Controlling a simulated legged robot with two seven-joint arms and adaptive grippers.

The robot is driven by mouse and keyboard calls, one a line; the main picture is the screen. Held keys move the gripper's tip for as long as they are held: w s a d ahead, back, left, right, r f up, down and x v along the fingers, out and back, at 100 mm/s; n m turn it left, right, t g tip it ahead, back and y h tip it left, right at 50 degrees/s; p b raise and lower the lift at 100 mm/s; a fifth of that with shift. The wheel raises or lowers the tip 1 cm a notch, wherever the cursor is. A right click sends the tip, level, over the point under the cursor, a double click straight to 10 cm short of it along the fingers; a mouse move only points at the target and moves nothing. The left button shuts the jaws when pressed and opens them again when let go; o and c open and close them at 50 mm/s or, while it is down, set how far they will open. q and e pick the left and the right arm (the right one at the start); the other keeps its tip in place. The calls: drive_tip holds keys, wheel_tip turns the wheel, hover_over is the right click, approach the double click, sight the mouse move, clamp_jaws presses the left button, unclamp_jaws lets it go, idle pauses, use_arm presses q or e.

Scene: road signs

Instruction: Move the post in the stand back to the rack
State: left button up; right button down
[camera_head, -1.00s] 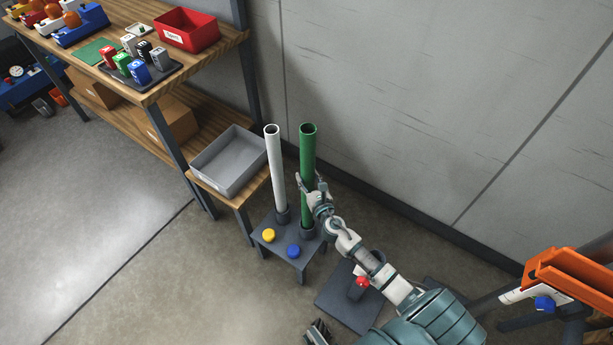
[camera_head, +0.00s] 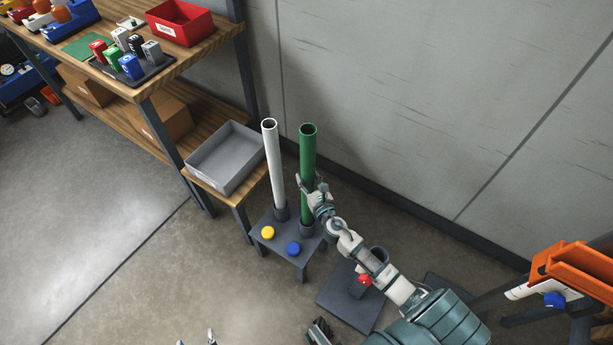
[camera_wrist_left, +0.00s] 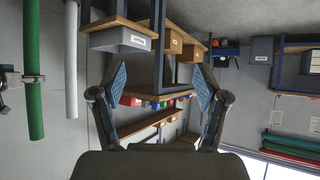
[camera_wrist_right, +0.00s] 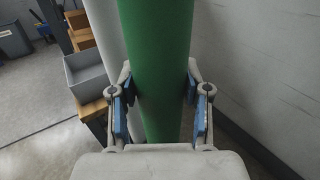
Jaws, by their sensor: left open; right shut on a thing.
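The green post (camera_head: 308,150) stands upright, its lower end at the right collar of the small dark rack (camera_head: 290,243). Whether it is fully seated is hard to tell. My right gripper (camera_head: 311,188) is shut on the green post at mid-height; the right wrist view shows its pads on both sides of the post (camera_wrist_right: 158,60). A white post (camera_head: 273,165) stands in the rack's left collar. The dark stand (camera_head: 340,312) with a red knob (camera_head: 365,280) is on the floor, partly hidden by my right arm. My left gripper (camera_wrist_left: 161,85) is open and empty.
A grey bin (camera_head: 225,158) sits on a low shelf left of the rack. A workbench (camera_head: 165,75) with small colored blocks and a red bin (camera_head: 180,20) is further left. The wall is close behind the posts. An orange tray (camera_head: 575,268) is at the right. Floor at lower left is clear.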

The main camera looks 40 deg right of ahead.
sight(310, 191)
drive_tip(key=shift+f+b, duration=0.5)
drive_tip(key=shift+f, duration=0.1)
drive_tip(key=shift+f+b, duration=0.55)
drive_tip(key=shift+f, duration=0.1)
drive_tip(key=shift+f+b, duration=0.6)
drive_tip(key=shift+f, duration=0.1)
use_arm(q)
drive_tip(key=w+d+r+t+h, duration=0.1)
drive_tip(key=w+r+t, duration=0.1)
drive_tip(key=r+t, duration=0.2)
drive_tip(key=w+d+r+t+h+b, duration=0.1)
drive_tip(key=w+r+t, duration=0.1)
drive_tip(key=r+t, duration=0.2)
drive_tip(key=shift+w+d+r+t, duration=0.3)
drive_tip(key=shift+w+d+r, duration=0.1)
drive_tip(key=shift+r, duration=0.7)
use_arm(e)
drive_tip(key=shift+f, duration=0.5)
use_arm(q)
drive_tip(key=shift+f, duration=0.1)
use_arm(e)
drive_tip(key=shift+f, duration=0.1)
drive_tip(key=shift+c, duration=2.2)
unclamp_jaws()
